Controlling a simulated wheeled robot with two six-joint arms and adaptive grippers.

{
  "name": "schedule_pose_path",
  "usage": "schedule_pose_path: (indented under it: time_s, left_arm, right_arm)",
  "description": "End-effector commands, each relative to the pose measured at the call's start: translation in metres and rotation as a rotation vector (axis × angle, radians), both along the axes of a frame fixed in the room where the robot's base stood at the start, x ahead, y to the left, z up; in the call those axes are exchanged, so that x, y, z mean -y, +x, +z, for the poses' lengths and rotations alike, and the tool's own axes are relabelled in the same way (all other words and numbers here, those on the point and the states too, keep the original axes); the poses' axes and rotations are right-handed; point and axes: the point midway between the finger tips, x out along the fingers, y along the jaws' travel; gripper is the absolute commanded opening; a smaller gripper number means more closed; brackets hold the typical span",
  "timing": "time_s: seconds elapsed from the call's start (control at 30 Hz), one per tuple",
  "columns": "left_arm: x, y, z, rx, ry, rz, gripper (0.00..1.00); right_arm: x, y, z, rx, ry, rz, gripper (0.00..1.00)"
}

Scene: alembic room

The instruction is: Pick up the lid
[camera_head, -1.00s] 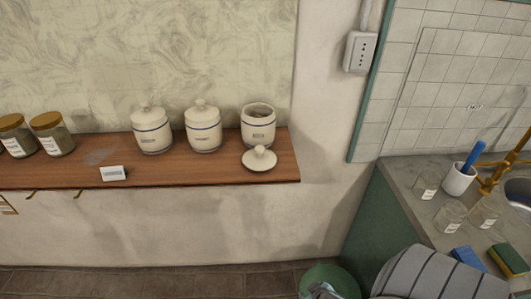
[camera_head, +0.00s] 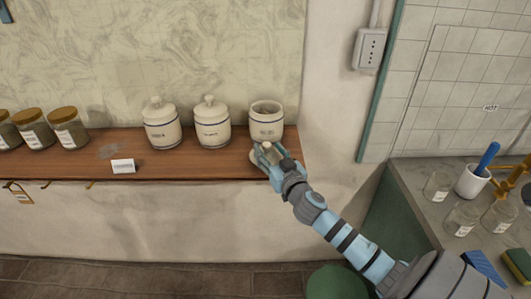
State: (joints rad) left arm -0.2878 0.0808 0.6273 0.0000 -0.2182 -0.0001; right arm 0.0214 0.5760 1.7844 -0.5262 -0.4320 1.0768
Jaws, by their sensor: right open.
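The white lid (camera_head: 255,160) lies on the wooden shelf (camera_head: 200,169) near its right end, just in front of the open white jar (camera_head: 266,122). My right gripper (camera_head: 265,151) is at the lid, with its fingers around or just beside the knob; contact cannot be told. The gripper is open and hides much of the lid. My left gripper is not in view.
Two lidded white jars (camera_head: 162,126) (camera_head: 212,125) stand left of the open one. Glass jars with brown lids (camera_head: 68,132) and a small white label card (camera_head: 123,166) are further left. A counter (camera_head: 410,185) with glass jars is at the right.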

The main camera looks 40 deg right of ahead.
Motion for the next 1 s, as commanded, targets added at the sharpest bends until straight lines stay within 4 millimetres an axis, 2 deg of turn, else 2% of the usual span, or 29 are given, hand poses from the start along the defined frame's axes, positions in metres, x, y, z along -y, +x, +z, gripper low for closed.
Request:
schedule_pose_path:
  time_s: [0.1, 0.17, 0.37, 0.47, 0.67, 0.7, 1.0]
  left_arm:
    - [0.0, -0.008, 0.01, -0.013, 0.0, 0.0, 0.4]
    - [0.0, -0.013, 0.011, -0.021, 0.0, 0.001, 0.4]
    - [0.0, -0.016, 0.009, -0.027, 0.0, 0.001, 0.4]
    - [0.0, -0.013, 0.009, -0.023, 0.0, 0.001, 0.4]
    - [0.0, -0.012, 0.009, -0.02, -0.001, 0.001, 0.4]
    - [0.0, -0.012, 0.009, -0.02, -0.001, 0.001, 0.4]
    - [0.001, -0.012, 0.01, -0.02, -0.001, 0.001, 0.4]
  right_arm:
    - [0.008, 0.022, 0.004, 0.001, 0.003, -0.003, 0.47]
    - [0.01, 0.029, 0.003, 0.0, 0.001, -0.002, 0.47]
    - [0.01, 0.032, 0.0, -0.001, -0.001, 0.0, 0.47]
    - [0.01, 0.032, 0.0, -0.001, -0.001, 0.001, 0.35]
    - [0.01, 0.032, 0.0, -0.001, -0.001, 0.001, 0.03]
    - [0.01, 0.032, 0.0, -0.001, -0.001, 0.001, 0.0]
    - [0.01, 0.032, 0.002, 0.0, -0.001, 0.001, 0.0]
